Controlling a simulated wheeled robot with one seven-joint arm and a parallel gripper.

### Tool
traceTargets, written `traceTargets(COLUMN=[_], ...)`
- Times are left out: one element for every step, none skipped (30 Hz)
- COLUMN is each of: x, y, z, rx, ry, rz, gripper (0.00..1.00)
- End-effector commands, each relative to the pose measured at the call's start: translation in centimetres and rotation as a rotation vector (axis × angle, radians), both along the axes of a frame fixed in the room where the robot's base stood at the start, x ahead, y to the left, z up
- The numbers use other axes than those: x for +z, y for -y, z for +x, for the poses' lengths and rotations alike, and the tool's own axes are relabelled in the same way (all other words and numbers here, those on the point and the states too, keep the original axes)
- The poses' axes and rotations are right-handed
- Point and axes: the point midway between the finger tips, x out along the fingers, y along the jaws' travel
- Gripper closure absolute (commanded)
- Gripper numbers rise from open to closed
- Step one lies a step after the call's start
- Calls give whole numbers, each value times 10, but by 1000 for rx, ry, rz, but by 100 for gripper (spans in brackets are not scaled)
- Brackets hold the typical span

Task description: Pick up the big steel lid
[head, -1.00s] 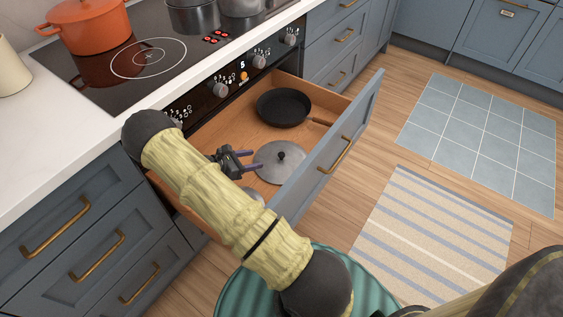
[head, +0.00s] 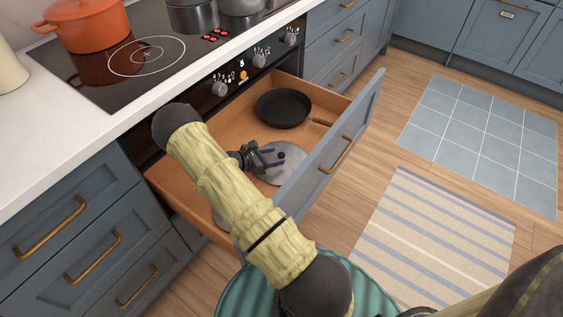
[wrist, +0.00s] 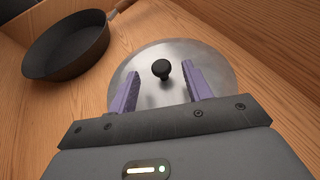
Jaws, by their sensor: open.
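The big steel lid (head: 293,165) is a round grey disc lying in the open drawer, close to the drawer front. In the wrist view the lid (wrist: 178,53) shows a black knob (wrist: 161,69) at its middle. My gripper (head: 275,157) is over the lid in the head view. In the wrist view my gripper (wrist: 160,84) is open, with one purple finger on each side of the knob. The fingers do not touch the knob. In the head view the gripper hides part of the lid.
A black frying pan (head: 284,107) lies in the drawer beyond the lid; it also shows in the wrist view (wrist: 66,46). The drawer front (head: 335,150) stands close to the lid. A cooktop with an orange pot (head: 87,25) is above.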

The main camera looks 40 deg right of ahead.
Motion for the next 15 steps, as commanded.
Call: traceTargets(x=[-6, -8, -10, -12, -13, -14, -15, -15, -15, -15, -15, -15, -15, -15, -15], y=[9, 13, 19, 23, 26, 30, 33, 35, 36, 37, 37, 36, 36, 37, 37], z=[-2, -2, -3, -3, -3, -3, -3, -3, -3, -3, -2, -2, -2, -3, -3], rx=[-5, -5, -5, -5, -3, -2, -2, -3, -1, 0, 0, 0, 0, 0, 0], ry=[-1, -1, -2, -1, -1, -1, 0, 1, 0, 1, 1, 1, 1, 1, 1], rz=[0, 0, 0, 0, 0, -1, -1, -1, -1, -1, -1, -1, -1, -1, -1], gripper=[50, 50, 50, 50, 50, 50, 50, 50, 50, 50, 50, 50, 50, 50, 50])
